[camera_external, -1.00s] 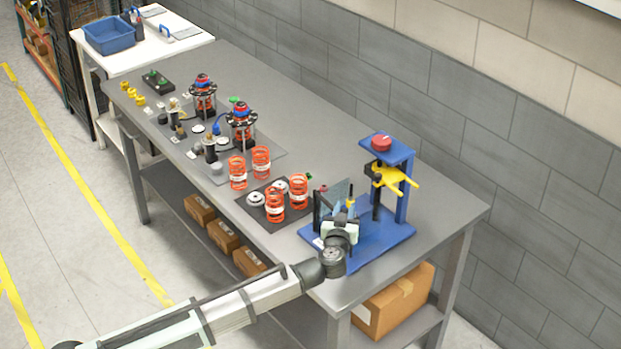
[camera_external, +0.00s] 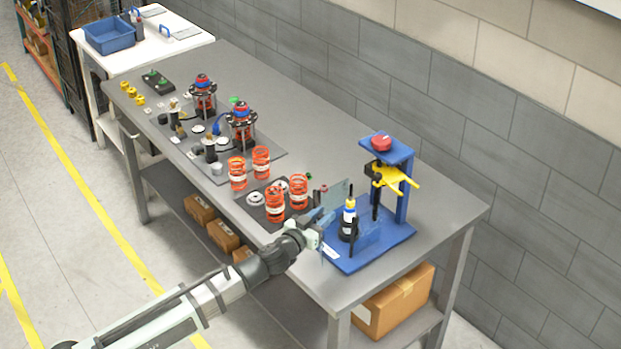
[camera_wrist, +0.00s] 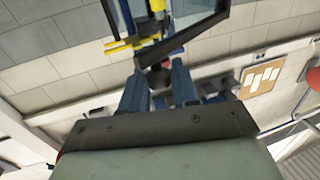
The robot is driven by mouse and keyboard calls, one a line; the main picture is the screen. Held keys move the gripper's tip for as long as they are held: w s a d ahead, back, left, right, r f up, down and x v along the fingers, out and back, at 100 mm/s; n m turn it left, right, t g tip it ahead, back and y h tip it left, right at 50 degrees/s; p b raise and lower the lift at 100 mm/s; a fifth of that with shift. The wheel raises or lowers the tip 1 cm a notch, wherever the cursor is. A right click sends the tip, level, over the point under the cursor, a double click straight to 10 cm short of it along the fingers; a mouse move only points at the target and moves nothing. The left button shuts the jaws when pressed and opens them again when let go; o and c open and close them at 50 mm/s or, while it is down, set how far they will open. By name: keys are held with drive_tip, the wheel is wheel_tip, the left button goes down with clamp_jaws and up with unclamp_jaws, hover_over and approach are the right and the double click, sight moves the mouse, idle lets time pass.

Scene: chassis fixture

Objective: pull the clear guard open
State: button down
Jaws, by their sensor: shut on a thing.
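The clear guard (camera_external: 340,194) is a thin see-through panel at the left side of the blue fixture (camera_external: 395,236) in the external view. In the wrist view the guard, with a dark frame (camera_wrist: 207,25), crosses the top of the picture. My gripper (camera_external: 318,220) is at the fixture's left edge, by the guard. In the wrist view my gripper's fingers (camera_wrist: 158,88) are close together around a small dark part, and I take them to be shut on the guard. The exact grip point is hard to see. A black unit with a yellow top (camera_external: 349,220) stands upright on the fixture.
A blue post with a red knob (camera_external: 381,143) and a yellow fork (camera_external: 395,179) stands at the fixture's back. The bench (camera_external: 440,205) is clear to the right of the fixture.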

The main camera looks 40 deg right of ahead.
drive_tip(key=shift+w+a+r+m+g, duration=0.1)
drive_tip(key=shift+w+a+m+g, duration=0.2)
drive_tip(key=shift+g, duration=0.1)
drive_tip(key=shift+w+a+m+g, duration=0.15)
drive_tip(key=shift+a+m+g, duration=0.15)
drive_tip(key=shift+g, duration=0.2)
idle(0.3)
drive_tip(key=c, duration=1)
unclamp_jaws()
drive_tip(key=shift+r, duration=5)
